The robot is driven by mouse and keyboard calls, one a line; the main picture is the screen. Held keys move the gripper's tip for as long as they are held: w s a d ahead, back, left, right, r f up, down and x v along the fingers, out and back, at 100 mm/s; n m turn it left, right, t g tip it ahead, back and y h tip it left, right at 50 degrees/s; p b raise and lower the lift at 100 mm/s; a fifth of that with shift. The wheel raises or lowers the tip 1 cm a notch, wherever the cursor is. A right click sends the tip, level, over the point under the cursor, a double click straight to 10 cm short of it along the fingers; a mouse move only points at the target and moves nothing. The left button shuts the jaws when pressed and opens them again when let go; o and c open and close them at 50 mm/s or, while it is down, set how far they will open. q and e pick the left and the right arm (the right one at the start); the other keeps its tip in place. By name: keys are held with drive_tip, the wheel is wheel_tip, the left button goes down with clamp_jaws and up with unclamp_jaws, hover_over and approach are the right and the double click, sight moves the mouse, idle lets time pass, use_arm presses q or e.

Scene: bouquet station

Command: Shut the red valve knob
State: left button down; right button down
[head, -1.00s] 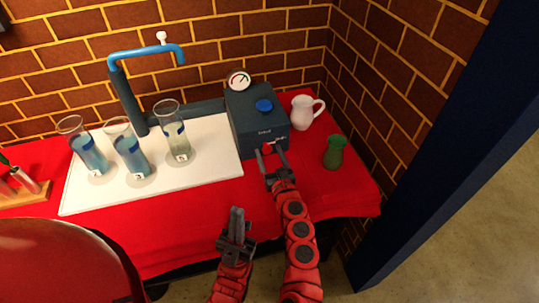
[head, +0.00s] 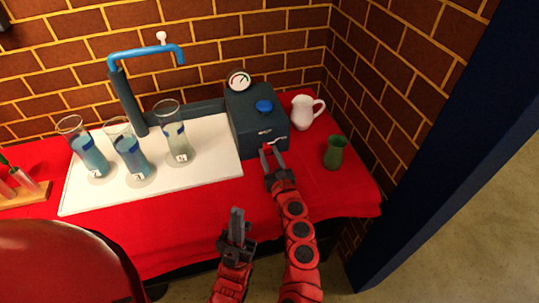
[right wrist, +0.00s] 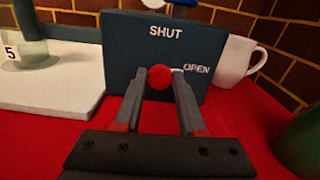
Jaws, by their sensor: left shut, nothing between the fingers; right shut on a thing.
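The red valve knob (right wrist: 160,77) is a small ball at the front of a dark blue-grey box (right wrist: 128,60). The box has the word SHUT at the top of its face and OPEN at the right. In the head view the knob (head: 267,149) shows at the low front of the box (head: 245,125). My right gripper (head: 273,158) is shut on the knob, with one finger on each side of it in the right wrist view (right wrist: 160,95). My left gripper (head: 236,222) is shut and empty, apart from the box, in front of the table.
A white jug (head: 302,113) and a green vase (head: 334,152) stand right of the box. Several glass cylinders with liquid stand on a white board (head: 215,170) to the left, under a blue tap (head: 150,50). A round gauge (head: 239,81) and blue cap (head: 264,106) top the box.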

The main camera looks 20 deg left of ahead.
drive_tip(key=n+b, duration=0.1)
drive_tip(key=n, duration=0.3)
drive_tip(key=shift+a+f+n+b, duration=0.1)
drive_tip(key=shift+n+b, duration=0.2)
drive_tip(key=shift+b, duration=0.1)
drive_tip(key=n+b, duration=0.1)
drive_tip(key=n, duration=0.3)
drive_tip(key=shift+n+b, duration=0.3)
drive_tip(key=n+b, duration=0.1)
drive_tip(key=n, duration=0.2)
drive_tip(key=shift+s+n, duration=0.1)
drive_tip(key=shift+n, duration=0.2)
drive_tip(key=shift+f+n+b, duration=0.1)
drive_tip(key=shift+n+b, duration=0.65)
drive_tip(key=shift+n, duration=1.55)
drive_tip(key=c, duration=0.5)
unclamp_jaws()
drive_tip(key=shift+s, duration=0.1)
drive_tip(key=v, duration=1.7)
